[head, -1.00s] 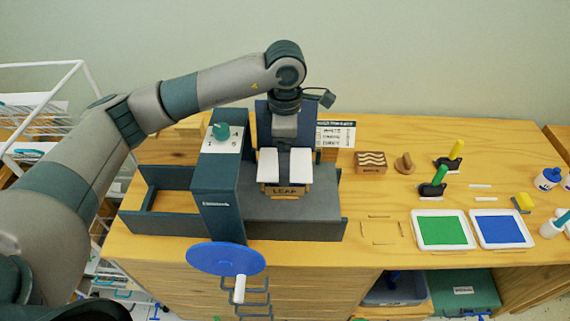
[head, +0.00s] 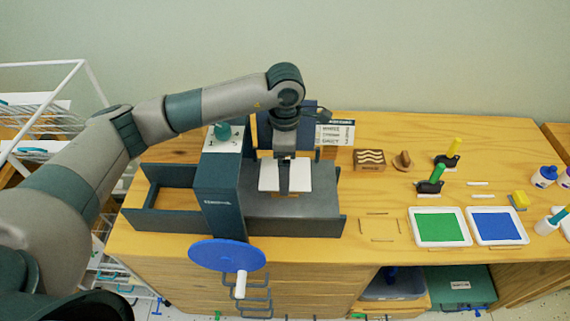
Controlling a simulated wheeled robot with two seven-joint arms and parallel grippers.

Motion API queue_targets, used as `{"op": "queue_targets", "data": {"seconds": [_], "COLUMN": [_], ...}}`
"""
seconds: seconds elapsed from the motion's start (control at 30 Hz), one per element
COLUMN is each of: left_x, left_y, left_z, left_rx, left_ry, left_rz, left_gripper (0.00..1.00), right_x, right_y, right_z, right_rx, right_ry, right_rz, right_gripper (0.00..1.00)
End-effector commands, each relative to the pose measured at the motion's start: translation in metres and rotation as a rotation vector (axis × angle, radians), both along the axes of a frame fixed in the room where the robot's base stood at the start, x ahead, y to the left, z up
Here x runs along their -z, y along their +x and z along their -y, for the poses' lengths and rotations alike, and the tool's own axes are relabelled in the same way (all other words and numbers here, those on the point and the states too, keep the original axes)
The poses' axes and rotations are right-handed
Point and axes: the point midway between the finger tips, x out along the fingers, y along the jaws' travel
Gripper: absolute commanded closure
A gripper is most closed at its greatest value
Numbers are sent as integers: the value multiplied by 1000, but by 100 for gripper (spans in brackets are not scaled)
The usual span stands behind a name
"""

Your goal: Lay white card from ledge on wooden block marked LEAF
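The white card (head: 269,176) shows in the head view over the printing press bed (head: 318,205), left and right of my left gripper (head: 286,186). My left gripper reaches down in front of the card's middle and appears shut on it. The wooden block marked LEAF is hidden in this view, apparently beneath the card. I cannot tell whether the card touches the block. My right gripper is not in view.
The press's dark upright (head: 218,190) stands close left of the card, with a blue wheel (head: 227,255) in front. A wave-patterned block (head: 370,160), a green ink tray (head: 441,227) and a blue ink tray (head: 497,226) lie right.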

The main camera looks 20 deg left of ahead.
Motion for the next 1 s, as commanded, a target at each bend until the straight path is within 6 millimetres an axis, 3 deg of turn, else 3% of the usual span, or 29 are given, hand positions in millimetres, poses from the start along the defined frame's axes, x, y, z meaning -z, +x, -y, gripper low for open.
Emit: {"op": "queue_targets", "data": {"seconds": [0.37,0.43,1.0], "left_x": [-5,-9,-101], "left_y": [0,1,1], "left_z": [0,0,0], "left_rx": [0,0,0], "left_ry": [0,0,-1], "left_rz": [0,3,4], "left_gripper": [7,7,7], "right_x": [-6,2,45], "right_y": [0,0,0], "right_z": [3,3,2], "right_rx": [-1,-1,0], "right_ry": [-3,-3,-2], "right_rz": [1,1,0], "right_gripper": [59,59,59]}}
